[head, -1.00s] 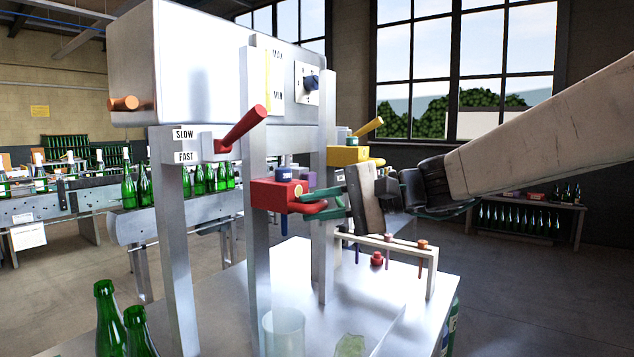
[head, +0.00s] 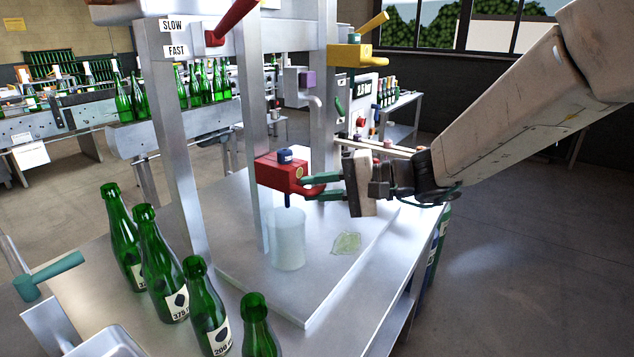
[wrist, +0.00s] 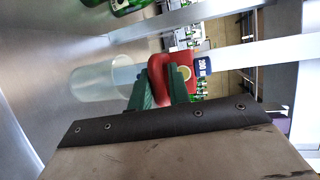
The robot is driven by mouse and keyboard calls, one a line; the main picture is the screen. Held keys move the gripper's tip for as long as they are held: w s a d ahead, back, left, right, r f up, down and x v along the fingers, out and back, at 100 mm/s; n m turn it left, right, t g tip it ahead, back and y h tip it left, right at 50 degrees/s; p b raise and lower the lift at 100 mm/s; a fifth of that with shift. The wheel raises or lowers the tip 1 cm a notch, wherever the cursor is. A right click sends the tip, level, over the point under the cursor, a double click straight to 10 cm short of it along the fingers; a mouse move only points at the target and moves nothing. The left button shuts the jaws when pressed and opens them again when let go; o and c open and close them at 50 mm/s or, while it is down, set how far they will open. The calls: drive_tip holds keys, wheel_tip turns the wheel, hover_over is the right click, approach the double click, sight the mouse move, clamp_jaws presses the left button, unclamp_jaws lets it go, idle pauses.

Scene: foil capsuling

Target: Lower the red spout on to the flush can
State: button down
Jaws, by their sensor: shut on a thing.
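The red spout (head: 281,174) is a red block with a dark blue cap (head: 286,155) and a thin blue nozzle pointing down. My gripper (head: 314,188) has its green fingers shut on the spout's red handle; the wrist view shows the handle (wrist: 159,88) between them. The flush can (head: 289,243), a translucent cylinder, stands upright on the metal plate directly below the spout. The nozzle tip is at the can's mouth; I cannot tell whether it is just above or slightly inside. The can also shows in the wrist view (wrist: 98,88).
A grey post (head: 249,130) stands close beside the spout and can. A yellow spout (head: 350,57) is higher on another post. Green bottles (head: 160,264) stand at the front left. A crumpled green piece (head: 346,244) lies right of the can. The plate's right side is mostly clear.

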drive_tip(key=shift+s+f, duration=0.15)
drive_tip(key=shift+f, duration=0.4)
drive_tip(key=c, duration=1.4)
unclamp_jaws()
drive_tip(key=shift+c, duration=0.2)
drive_tip(key=shift+r, duration=0.15)
drive_tip(key=v, duration=0.7)
drive_tip(key=shift+d, duration=0.35)
drive_tip(key=shift+r, duration=0.1)
